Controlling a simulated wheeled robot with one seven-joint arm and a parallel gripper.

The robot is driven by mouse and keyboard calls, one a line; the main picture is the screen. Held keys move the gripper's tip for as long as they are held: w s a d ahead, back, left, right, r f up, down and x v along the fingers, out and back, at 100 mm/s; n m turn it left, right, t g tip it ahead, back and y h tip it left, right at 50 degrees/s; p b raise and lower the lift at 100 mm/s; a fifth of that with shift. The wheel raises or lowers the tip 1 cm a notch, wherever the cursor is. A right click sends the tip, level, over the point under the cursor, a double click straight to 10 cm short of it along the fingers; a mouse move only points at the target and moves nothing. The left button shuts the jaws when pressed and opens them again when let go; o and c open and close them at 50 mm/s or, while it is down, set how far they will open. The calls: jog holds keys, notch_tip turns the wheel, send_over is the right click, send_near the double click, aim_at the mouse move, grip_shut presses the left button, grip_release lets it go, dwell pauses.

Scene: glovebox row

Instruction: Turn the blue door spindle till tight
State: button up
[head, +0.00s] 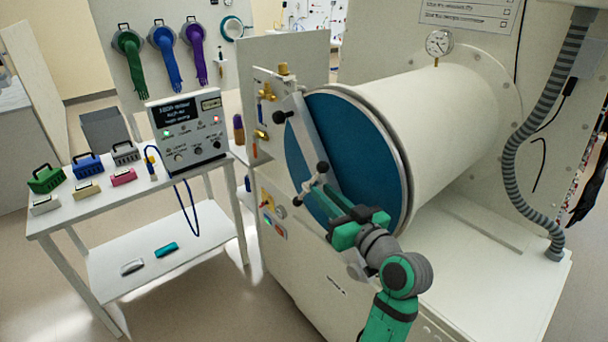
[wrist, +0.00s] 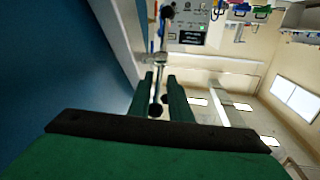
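The blue round door (head: 345,125) closes the end of a white cylindrical chamber, with a pale bar (head: 316,138) across its face. The spindle's thin metal handle bar (head: 312,182), with dark knobs at its ends, stands out in front of the door. My gripper (head: 318,190) reaches to this handle from the lower right. In the wrist view, the handle bar (wrist: 161,60) runs between the two green fingers of my gripper (wrist: 160,78). The fingers stand apart, with a narrow gap showing beside the bar. The blue door fills the left of that view.
A white side table (head: 75,215) at the left holds a control box (head: 188,130) and several small coloured cases. A valve panel (head: 265,120) stands just left of the door. A ribbed grey hose (head: 515,150) hangs at the right.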

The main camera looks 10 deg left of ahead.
aim_at(309, 186)
jog(key=x, duration=1)
jog(key=shift+w, duration=0.15)
jog(key=shift+a, duration=0.15)
jog(key=shift+c, duration=0.4)
grip_shut()
